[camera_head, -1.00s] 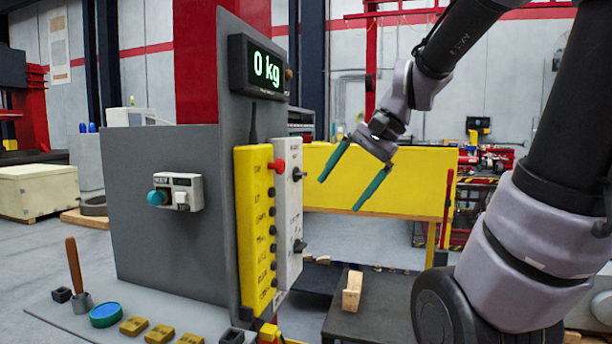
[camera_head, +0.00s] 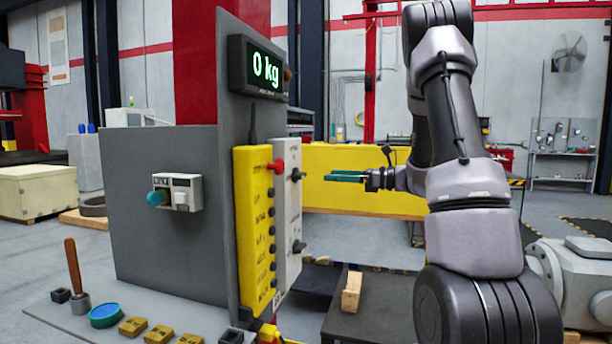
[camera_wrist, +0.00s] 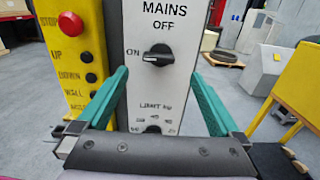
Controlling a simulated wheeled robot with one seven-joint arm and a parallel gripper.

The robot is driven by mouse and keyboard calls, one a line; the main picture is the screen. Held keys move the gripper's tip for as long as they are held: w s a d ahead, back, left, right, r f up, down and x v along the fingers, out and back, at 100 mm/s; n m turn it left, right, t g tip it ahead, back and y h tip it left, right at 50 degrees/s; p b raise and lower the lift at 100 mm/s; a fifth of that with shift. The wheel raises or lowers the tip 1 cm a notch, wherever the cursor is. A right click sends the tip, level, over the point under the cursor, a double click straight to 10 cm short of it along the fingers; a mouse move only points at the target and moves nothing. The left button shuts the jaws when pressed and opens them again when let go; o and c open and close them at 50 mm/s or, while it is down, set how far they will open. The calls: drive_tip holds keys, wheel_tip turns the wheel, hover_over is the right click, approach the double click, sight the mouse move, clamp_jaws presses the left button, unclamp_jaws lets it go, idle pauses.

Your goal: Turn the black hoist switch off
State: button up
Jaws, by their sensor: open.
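The white switch panel (camera_head: 288,215) stands at the right side of the grey stand. Its upper black rotary switch (camera_head: 297,174) also shows in the wrist view (camera_wrist: 157,56), under the words MAINS OFF. Its bar lies roughly horizontal, beside ON on its left. A lower black knob (camera_wrist: 152,129) marked LIMIT is partly hidden by my gripper. My gripper (camera_head: 333,176) is right of the panel, apart from it, about level with the upper switch. In the wrist view my gripper (camera_wrist: 159,74) is open and empty, its green fingers spread either side of the switch.
A yellow button pendant (camera_head: 254,230) with a red stop button (camera_head: 277,166) is just left of the white panel. A display (camera_head: 257,66) reads 0 kg above. Open space lies between panel and gripper.

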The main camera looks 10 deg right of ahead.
sight(304, 174)
drive_tip(key=x, duration=0.9)
drive_tip(key=shift+a, duration=0.25)
drive_tip(key=c, duration=1.3)
